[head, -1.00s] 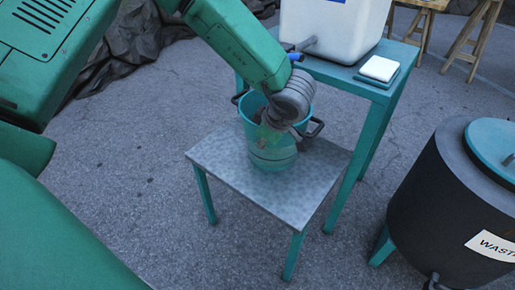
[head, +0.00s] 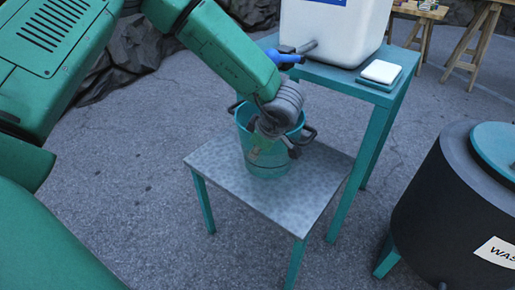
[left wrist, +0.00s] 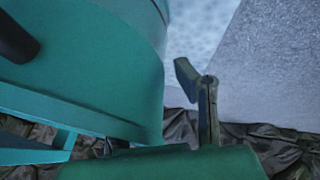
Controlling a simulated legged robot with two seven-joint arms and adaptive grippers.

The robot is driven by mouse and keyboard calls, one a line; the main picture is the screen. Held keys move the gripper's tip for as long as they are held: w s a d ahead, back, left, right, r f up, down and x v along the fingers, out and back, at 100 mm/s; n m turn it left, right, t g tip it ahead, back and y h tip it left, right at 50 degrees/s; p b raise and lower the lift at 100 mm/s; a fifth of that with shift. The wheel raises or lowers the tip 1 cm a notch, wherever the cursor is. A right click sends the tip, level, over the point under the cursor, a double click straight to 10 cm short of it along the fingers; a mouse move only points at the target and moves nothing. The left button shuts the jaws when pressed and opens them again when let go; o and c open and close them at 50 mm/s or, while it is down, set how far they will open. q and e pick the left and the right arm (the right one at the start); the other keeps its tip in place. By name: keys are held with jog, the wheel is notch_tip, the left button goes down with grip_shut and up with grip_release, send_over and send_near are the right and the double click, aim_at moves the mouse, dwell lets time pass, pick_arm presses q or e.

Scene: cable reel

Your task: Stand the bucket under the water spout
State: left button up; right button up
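The teal bucket (head: 262,162), with dark side handles, appears upright on a low grey-topped table (head: 222,168). A white water tank (head: 335,30) stands behind it on a higher teal table; its grey spout (head: 305,47) with a blue part (head: 284,57) points left, above and behind the bucket in the picture. My left gripper (head: 280,142) is at the bucket, overlapping its mouth and wall. In the left wrist view the bucket's wall (left wrist: 100,75) fills the left, beside one dark finger (left wrist: 205,100). Whether it grips the bucket is unclear. My right gripper is not in view.
The teal table (head: 374,125) under the tank adjoins the low table's right side. A white block (head: 381,71) lies on its corner. A black waste bin (head: 440,215) with a teal lid stands at the right. Bare pavement lies in front and left.

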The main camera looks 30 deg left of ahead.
pick_arm(q)
jog(key=p+v, duration=0.4)
jog(key=v, duration=0.8)
jog(key=shift+p, duration=0.35)
